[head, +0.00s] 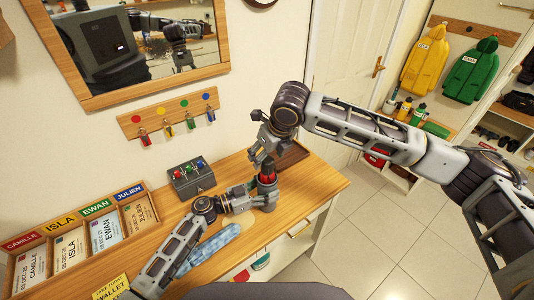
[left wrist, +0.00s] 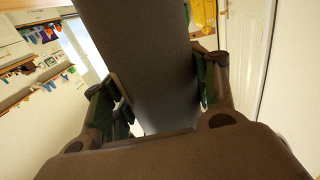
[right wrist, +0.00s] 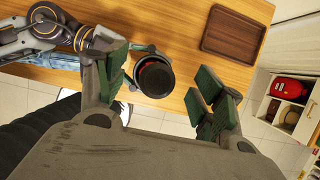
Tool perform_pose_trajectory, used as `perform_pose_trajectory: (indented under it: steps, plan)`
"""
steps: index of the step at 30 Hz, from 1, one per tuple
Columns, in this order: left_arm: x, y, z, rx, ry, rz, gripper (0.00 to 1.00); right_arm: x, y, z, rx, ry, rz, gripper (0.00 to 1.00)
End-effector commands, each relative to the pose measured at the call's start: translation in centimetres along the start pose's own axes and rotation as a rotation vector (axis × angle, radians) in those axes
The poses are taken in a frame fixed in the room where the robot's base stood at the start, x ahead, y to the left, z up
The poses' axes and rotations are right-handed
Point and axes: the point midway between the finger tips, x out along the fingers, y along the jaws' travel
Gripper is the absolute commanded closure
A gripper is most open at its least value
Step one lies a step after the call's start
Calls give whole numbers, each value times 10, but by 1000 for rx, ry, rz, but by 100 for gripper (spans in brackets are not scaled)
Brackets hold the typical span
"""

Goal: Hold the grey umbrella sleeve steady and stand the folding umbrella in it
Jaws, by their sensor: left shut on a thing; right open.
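The grey umbrella sleeve (head: 268,201) stands upright on the wooden bench top. My left gripper (head: 252,201) is shut on it from the left, and in the left wrist view the sleeve (left wrist: 150,65) fills the space between the pads. The folding umbrella (head: 267,173), red with a dark top, stands in the sleeve's mouth and sticks up above the rim. In the right wrist view its round dark end (right wrist: 154,77) shows inside the sleeve's rim. My right gripper (head: 262,153) is open just above the umbrella, apart from it. The umbrella's lower part is hidden in the sleeve.
A blue patterned item (head: 212,243) lies beside my left arm. A grey box with coloured knobs (head: 192,180) stands behind. A brown tray (right wrist: 234,31) lies to the right of the sleeve. Name-card racks (head: 80,240) fill the left end; the bench edge is close in front.

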Motion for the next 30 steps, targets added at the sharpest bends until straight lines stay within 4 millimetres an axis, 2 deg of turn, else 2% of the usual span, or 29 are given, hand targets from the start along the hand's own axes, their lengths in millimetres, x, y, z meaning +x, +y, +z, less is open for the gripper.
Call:
perform_pose_trajectory:
  steps: [5,11,30]
  plan:
    - [0,0,0,0,0,0,65,-3,0,0,0,-1,0,32]
    - [0,0,0,0,0,0,65,-18,-1,1,0,-2,-1,32]
    - [0,0,0,0,0,0,65,-106,-1,1,1,-3,0,32]
